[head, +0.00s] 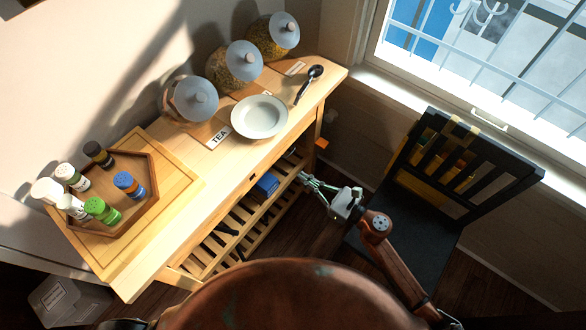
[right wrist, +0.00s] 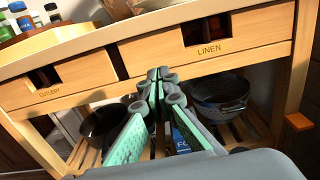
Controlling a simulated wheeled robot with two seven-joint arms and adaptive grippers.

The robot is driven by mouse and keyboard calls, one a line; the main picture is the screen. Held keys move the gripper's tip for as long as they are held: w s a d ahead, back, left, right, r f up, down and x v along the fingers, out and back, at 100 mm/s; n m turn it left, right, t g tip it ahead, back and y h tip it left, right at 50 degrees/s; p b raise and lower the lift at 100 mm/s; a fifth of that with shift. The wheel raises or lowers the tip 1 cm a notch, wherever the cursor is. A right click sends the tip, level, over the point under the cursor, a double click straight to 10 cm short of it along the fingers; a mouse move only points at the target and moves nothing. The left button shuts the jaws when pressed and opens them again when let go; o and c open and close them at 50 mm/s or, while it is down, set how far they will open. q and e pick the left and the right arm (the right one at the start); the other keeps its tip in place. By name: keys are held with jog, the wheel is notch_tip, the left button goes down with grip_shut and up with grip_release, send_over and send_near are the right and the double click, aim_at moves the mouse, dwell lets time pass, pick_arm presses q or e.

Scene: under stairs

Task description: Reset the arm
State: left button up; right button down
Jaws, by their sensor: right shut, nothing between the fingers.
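My right gripper (head: 303,181) reaches out past the front of the wooden sideboard (head: 155,262), at the height of its lower part. Its fingers are together with nothing between them. In the right wrist view the green-padded fingers of my right gripper (right wrist: 160,78) point at the sideboard's front, below the drawer marked LINEN (right wrist: 215,40). I cannot tell whether the tips touch the wood. My left gripper is not in view.
On the sideboard stand a white bowl (head: 259,117), a black spoon (head: 309,84), several lidded jars and a hexagonal tray (head: 150,205) with several bottles. Pots (right wrist: 222,95) and a blue box (head: 264,187) sit on the slatted shelf. A black chair (head: 405,222) stands at right.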

jog(key=shift+v, duration=1.05)
